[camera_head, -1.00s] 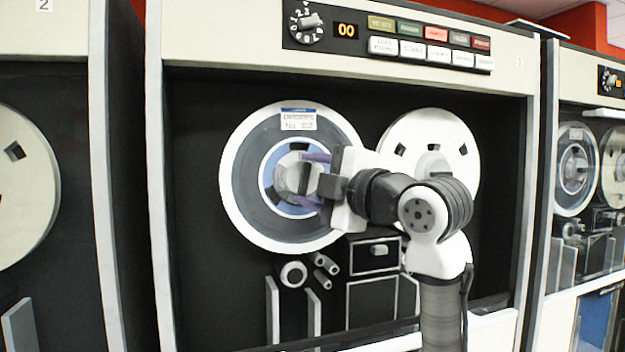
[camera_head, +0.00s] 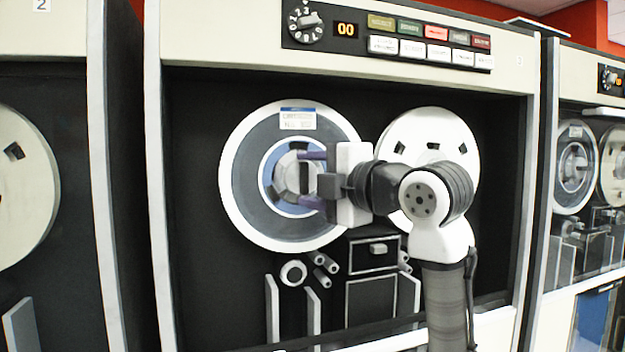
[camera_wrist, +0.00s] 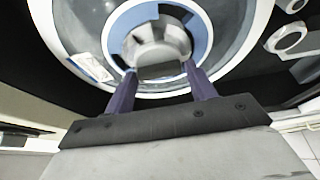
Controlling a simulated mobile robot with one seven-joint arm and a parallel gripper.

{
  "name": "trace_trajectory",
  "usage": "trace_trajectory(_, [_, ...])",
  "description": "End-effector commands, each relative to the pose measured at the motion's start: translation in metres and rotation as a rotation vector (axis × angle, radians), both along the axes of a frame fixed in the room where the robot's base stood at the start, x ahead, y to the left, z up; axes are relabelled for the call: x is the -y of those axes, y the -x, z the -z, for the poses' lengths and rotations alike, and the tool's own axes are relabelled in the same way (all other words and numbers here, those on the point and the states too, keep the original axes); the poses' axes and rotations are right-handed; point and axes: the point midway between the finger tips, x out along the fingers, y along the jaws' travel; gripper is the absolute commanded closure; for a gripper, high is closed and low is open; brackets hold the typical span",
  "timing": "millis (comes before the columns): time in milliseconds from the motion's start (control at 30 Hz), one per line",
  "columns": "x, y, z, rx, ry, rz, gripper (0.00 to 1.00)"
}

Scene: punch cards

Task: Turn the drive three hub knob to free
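The hub knob (camera_head: 283,178) is a pale grey boss with a darker raised bar, at the centre of the left reel (camera_head: 240,190) on the middle drive, inside a blue ring. My gripper (camera_head: 311,180) is in front of the knob, with one purple finger above it and one below. In the wrist view the knob (camera_wrist: 157,43) lies ahead, its bar between the two fingertips of my gripper (camera_wrist: 160,74). The fingers stand apart, with thin gaps seeming to show beside the bar; contact cannot be told. Any marking on the knob is not readable.
A second white reel (camera_head: 463,150) is partly behind my wrist. A control panel (camera_head: 390,37) with a dial and lit buttons is above. Rollers (camera_head: 293,272) and a dark box (camera_head: 372,254) sit below the reels. Frame posts (camera_head: 155,200) bound the recess.

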Motion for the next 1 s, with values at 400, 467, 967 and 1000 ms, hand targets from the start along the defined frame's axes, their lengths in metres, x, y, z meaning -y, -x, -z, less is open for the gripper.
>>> trace_trajectory(400, [0.001, 0.001, 0.000, 0.000, -0.001, 0.001, 0.29])
trace_trajectory(467, [0.004, 0.003, 0.001, 0.000, -0.003, 0.001, 0.29])
trace_trajectory(967, [0.068, 0.079, 0.002, 0.002, -0.001, 0.004, 0.29])
trace_trajectory(1000, [0.073, 0.085, 0.002, 0.002, -0.001, 0.002, 0.29])
